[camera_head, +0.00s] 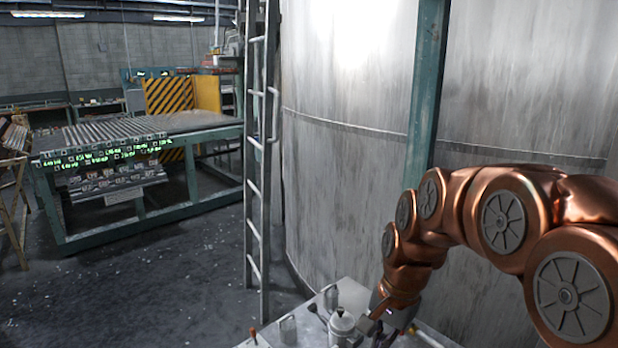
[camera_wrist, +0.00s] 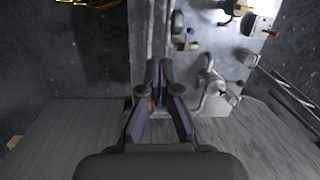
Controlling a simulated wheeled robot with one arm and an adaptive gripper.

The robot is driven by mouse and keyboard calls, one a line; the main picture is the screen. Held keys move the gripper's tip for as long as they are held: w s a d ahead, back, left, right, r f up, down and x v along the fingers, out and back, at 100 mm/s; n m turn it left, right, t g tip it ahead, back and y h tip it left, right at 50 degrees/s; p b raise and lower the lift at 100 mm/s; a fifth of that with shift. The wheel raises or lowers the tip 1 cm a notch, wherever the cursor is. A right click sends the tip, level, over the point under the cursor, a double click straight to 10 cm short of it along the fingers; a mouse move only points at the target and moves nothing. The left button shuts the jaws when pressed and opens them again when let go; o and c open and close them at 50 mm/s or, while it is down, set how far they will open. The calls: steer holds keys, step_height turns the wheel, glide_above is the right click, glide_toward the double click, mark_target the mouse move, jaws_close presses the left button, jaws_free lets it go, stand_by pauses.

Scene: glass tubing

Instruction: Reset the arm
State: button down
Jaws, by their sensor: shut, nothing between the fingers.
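My copper arm (camera_head: 470,205) bends over from the right side of the head view and reaches down at the bottom middle. My gripper (camera_head: 378,320) is partly cut off and dark there, low near a pale work surface. In the wrist view my gripper (camera_wrist: 159,75) points away from the camera with its two fingertips together. It is shut and holds nothing. What lies directly beneath the fingertips is hidden by them.
A pale bench (camera_head: 345,293) carries a small metal vessel (camera_head: 342,322) beside my gripper. A large grey tank (camera_head: 350,150) stands close behind, with a ladder (camera_head: 257,170) at its left. A green-framed roller table (camera_head: 150,190) stands at the far left. Open floor (camera_head: 170,275) lies between.

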steer(key=s+d+f+n+h, duration=0.1)
steer(key=s+n, duration=0.3)
steer(key=s, duration=0.8)
steer(key=s+d+f+n+g, duration=0.1)
steer(key=s+d+n, duration=0.3)
steer(key=s, duration=0.8)
steer(key=shift+d+f+g+h, duration=0.15)
steer(key=shift+f+g+h, duration=0.15)
steer(key=shift+f+h, duration=0.1)
